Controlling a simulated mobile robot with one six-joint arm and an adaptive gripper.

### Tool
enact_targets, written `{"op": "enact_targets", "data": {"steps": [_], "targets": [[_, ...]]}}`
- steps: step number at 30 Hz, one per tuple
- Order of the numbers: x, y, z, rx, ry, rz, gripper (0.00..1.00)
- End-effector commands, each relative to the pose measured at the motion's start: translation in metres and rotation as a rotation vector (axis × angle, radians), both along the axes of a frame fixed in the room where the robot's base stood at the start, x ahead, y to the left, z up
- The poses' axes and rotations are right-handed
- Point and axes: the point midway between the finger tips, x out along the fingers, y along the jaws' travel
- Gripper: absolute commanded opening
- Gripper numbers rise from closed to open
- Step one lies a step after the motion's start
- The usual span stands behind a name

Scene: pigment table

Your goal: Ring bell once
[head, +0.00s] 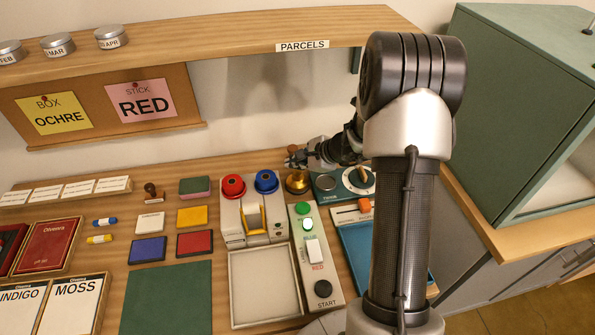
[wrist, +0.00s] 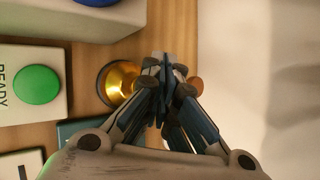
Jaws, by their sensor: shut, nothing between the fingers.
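The brass bell (head: 298,182) sits on the wooden table behind the button panel. In the wrist view the golden bell (wrist: 121,80) shows left of the fingers, its right side partly covered by them. My gripper (head: 292,159) is shut and empty, with its fingertips just above and behind the bell in the head view. In the wrist view the shut fingertips (wrist: 165,64) lie at the bell's right side. I cannot tell whether they touch it.
A panel with a green button (head: 303,209) stands in front of the bell. A dispenser with red and blue knobs (head: 250,210) is to its left, and a teal device with a dial (head: 345,185) to its right. A small brown knob (wrist: 196,84) shows beyond my fingers.

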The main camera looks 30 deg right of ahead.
Motion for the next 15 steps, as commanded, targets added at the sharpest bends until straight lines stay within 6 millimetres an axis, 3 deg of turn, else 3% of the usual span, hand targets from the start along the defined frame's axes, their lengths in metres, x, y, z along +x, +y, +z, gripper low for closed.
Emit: {"op": "enact_targets", "data": {"steps": [5,15], "targets": [[0.000,0.000,0.008,-0.001,-0.001,0.000,0.00],[0.000,0.000,0.043,-0.001,-0.001,0.000,0.00]]}}
